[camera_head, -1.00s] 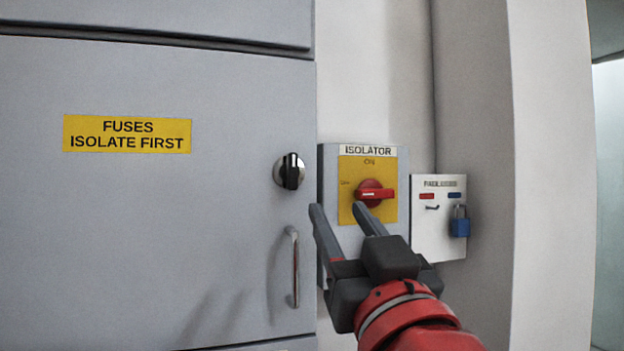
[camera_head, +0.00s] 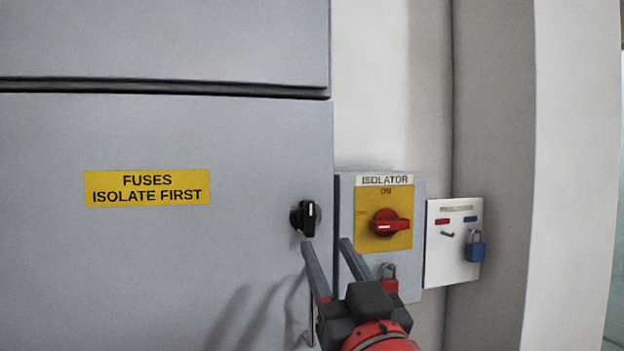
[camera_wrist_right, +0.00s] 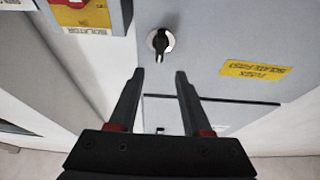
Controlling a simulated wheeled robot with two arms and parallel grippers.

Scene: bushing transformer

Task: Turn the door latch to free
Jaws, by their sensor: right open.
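The door latch (camera_head: 306,218) is a small black knob with a white pointer on a round silver base. It sits near the right edge of the grey cabinet door (camera_head: 120,270), and its pointer looks upright in the head view. My right gripper (camera_head: 326,245) is open and empty, with its fingertips just below and to the right of the latch in the head view. In the right wrist view the latch (camera_wrist_right: 160,41) lies ahead of and between the two open fingertips (camera_wrist_right: 159,73), apart from them. My left gripper is out of view.
An isolator box (camera_head: 345,210) with a red handle (camera_head: 388,224) marked ON stands right of the door, with a red padlock (camera_head: 389,281) below. A white board (camera_head: 445,270) holds a blue padlock (camera_head: 475,248). The door handle (camera_head: 311,310) is partly hidden by my gripper.

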